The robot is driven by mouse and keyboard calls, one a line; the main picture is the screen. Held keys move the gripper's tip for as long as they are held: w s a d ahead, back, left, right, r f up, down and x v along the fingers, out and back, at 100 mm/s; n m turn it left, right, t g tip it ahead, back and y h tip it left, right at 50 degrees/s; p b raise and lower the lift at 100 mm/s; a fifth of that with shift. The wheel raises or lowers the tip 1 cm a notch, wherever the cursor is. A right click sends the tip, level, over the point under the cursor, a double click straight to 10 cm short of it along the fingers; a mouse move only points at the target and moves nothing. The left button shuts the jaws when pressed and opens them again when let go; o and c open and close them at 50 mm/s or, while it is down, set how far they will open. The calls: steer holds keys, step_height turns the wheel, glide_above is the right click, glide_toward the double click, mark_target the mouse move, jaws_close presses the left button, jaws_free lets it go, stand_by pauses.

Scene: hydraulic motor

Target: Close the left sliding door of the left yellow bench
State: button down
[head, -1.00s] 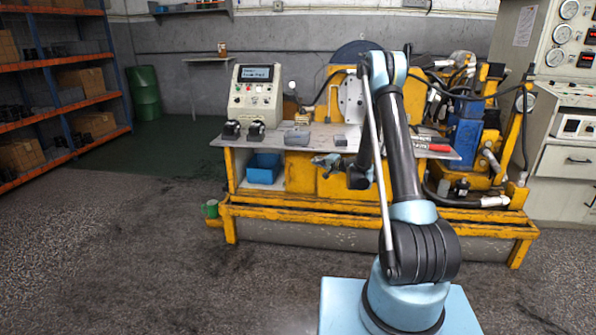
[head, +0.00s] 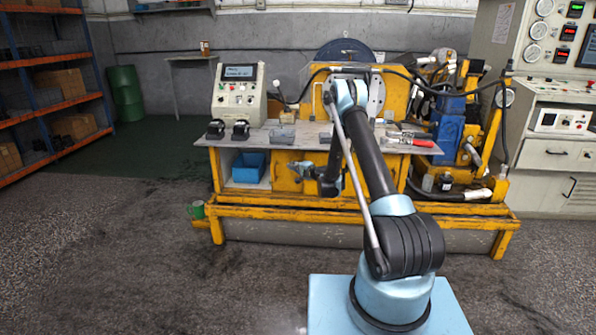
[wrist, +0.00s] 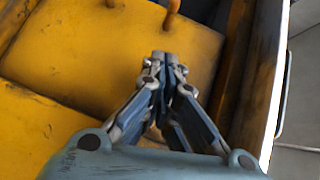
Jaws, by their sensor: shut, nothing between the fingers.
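The left yellow bench (head: 222,230) stands ahead with a grey worktop. Its left compartment is open at the left, showing a blue bin (head: 248,168). A yellow door panel (head: 281,169) covers the part right of that opening. My gripper (head: 295,167) is in front of this panel, right of its left edge; contact cannot be told. In the wrist view my gripper (wrist: 162,58) is shut and empty, over a yellow panel (wrist: 120,45) with a small yellow handle (wrist: 172,15) beyond the fingertips. My arm hides part of the bench front.
A control box (head: 238,90) and tools sit on the worktop. Shelves (head: 40,90) and a green barrel (head: 125,94) stand left. The floor in front is open.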

mark_target(277, 163)
steer(key=a, duration=0.1)
steer(key=w+a, duration=0.1)
steer(key=a, duration=0.1)
steer(key=a+f, duration=0.1)
steer(key=shift+w+a, duration=0.15)
steer(key=shift+w, duration=0.2)
steer(key=shift+a, duration=0.5)
